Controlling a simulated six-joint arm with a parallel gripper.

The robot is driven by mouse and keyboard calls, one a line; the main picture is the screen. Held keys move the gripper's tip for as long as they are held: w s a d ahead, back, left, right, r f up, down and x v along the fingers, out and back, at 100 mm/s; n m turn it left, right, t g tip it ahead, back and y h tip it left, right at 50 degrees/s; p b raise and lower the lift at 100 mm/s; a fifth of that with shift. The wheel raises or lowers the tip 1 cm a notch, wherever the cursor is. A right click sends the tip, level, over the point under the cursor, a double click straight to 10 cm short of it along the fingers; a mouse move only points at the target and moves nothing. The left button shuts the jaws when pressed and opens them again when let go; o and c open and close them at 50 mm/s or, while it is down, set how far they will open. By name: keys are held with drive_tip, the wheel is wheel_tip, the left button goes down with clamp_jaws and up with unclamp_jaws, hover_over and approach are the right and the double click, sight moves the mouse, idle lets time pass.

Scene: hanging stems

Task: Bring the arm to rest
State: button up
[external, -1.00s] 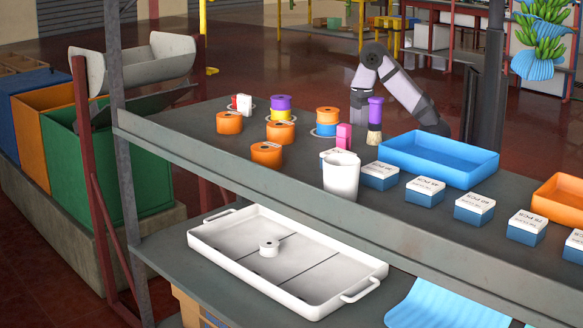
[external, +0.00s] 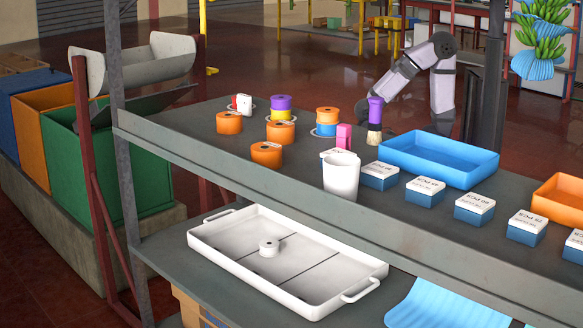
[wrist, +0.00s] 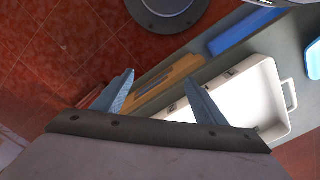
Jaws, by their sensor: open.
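My arm (external: 443,85) stands behind the grey shelf in the external view, bent at a high elbow. Its outer part slopes down to the left behind the shelf's back edge, where the gripper is hidden. In the wrist view my gripper (wrist: 158,76) shows two blue fingers spread apart, with nothing between them. Beyond the fingers lie red floor tiles, tan wooden slats (wrist: 168,85) and part of the white tray (wrist: 262,95).
The upper shelf (external: 215,165) holds orange spools (external: 267,154), a white cup (external: 341,175), a brush (external: 375,118), a blue bin (external: 438,158) and several small boxes. A dark post (external: 487,80) stands beside my arm.

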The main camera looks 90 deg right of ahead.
wheel_tip(320, 180, up, 27)
drive_tip(key=p, duration=2.5)
